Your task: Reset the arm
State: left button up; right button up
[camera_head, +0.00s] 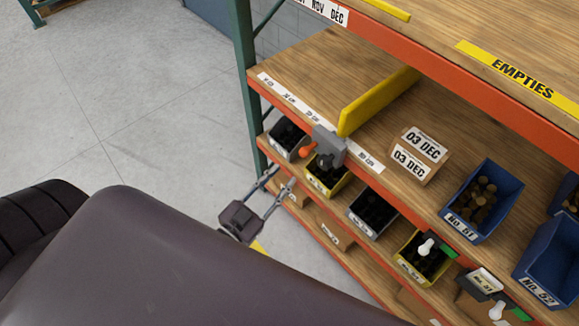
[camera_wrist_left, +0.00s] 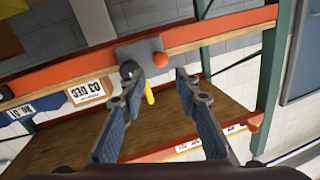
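My left gripper (camera_head: 281,181) reaches toward the shelf's front edge from the lower left in the head view. Its two fingers are spread apart with nothing between them. In the left wrist view the same open fingers (camera_wrist_left: 158,78) show, with blue pads. A grey block with an orange knob (camera_head: 328,146) sits at the shelf's front edge, a little beyond the fingertips. It also shows in the left wrist view as a grey plate with an orange ball (camera_wrist_left: 160,59), past the fingertips. My right gripper is in neither view.
The rack has orange beams (camera_head: 475,76) and a green post (camera_head: 245,60). Small bins stand below the upper board, including a yellow one (camera_head: 328,180). A blue bin (camera_head: 482,200) and a box labelled 03 DEC (camera_head: 418,153) stand right. Floor (camera_head: 130,100) at left is clear.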

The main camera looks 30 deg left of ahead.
pick_arm(q)
jog(key=shift+s+a, duration=0.1)
jog(key=shift+s, duration=0.25)
dwell(0.3)
jog(key=s+a+f+n+g+y, duration=0.1)
jog(key=s+f+g, duration=0.3)
jog(key=f, duration=1)
jog(key=s+f+n+g+y, duration=0.1)
jog(key=s+f+g, duration=0.25)
jog(key=f, duration=0.95)
jog(key=s+f+g, duration=0.4)
jog(key=s+f, duration=0.5)
jog(key=s, duration=0.4)
jog(key=s+a+f+g+y, duration=0.1)
jog(key=s+f+g, duration=0.4)
jog(key=s+f, duration=0.3)
jog(key=s, duration=0.4)
jog(key=shift+s+f, duration=0.35)
jog(key=shift+o, duration=0.5)
jog(key=shift+a, duration=0.15)
